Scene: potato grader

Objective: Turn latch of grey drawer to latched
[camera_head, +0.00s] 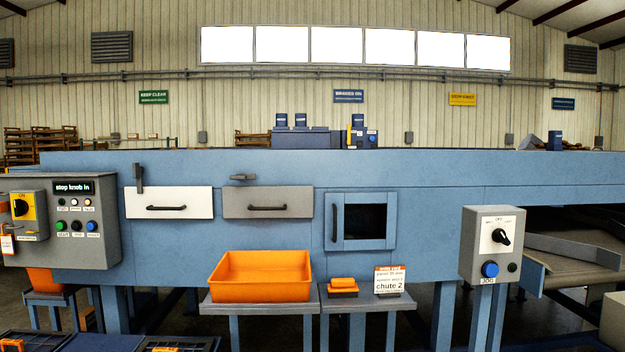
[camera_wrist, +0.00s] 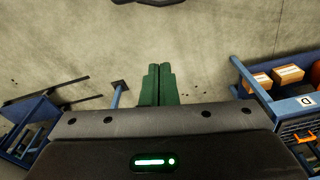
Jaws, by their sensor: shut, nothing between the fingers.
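The grey drawer (camera_head: 267,203) is flush in the blue machine front, with a dark bar handle (camera_head: 267,208). Its small dark latch (camera_head: 243,177) is just above the drawer's top edge and lies horizontal. My gripper (camera_wrist: 158,68) shows only in the wrist view, its green fingers together and empty. It points over bare concrete floor, and neither drawer nor latch shows in that view. The gripper's place relative to the latch cannot be told.
A white drawer (camera_head: 169,203) with an upright latch (camera_head: 138,178) is to the left. A small windowed door (camera_head: 339,222) is to the right. An orange tray (camera_head: 260,290) stands on a stand below the grey drawer. The wrist view shows blue frames at both sides.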

